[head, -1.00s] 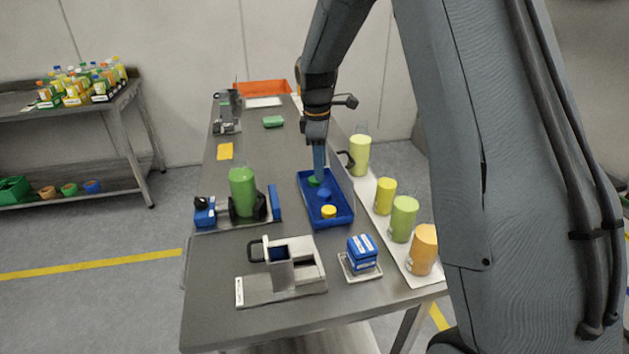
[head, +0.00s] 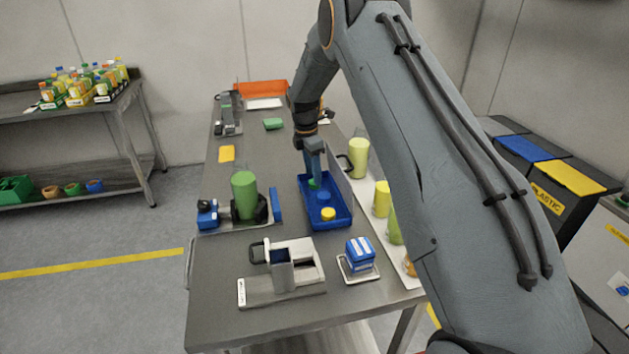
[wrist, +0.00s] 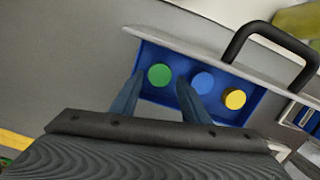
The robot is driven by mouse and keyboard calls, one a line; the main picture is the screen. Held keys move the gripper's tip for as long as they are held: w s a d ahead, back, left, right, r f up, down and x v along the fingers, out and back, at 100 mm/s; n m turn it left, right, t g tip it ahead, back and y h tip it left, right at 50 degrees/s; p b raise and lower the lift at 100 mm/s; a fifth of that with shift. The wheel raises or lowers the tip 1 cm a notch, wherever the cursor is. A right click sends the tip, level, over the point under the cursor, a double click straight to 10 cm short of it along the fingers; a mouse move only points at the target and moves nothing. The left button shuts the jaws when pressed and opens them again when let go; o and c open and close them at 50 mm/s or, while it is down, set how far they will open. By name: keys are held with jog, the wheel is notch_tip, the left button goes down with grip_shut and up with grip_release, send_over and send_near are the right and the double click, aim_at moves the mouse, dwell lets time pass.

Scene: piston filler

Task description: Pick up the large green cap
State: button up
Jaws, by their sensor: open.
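The large green cap (wrist: 159,75) lies in the blue tray (wrist: 259,95), at one end of a row of caps. In the wrist view it shows between the tips of my open gripper (wrist: 158,88), with clear space around it. A blue cap (wrist: 203,82) is in the middle, beside my right finger, and a yellow cap (wrist: 235,98) is at the other end. In the head view my gripper (head: 314,168) is over the far part of the tray, and the green cap (head: 313,184) is partly hidden by the fingers. I cannot tell the height gap.
A dark handle (wrist: 270,50) rises beside the tray. Left of the tray stands a holder with a green cylinder (head: 245,195). A grey fixture (head: 284,273) and a blue box (head: 360,254) are nearer. Filled yellow and green containers (head: 358,157) line the right.

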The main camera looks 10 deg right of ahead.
jog(key=shift+d+f+p, duration=0.2)
jog(key=shift+f+p, duration=0.15)
jog(key=shift+f, duration=0.9)
jog(key=shift+c, duration=0.3)
jog(key=c, duration=0.7)
jog(key=shift+c, duration=0.2)
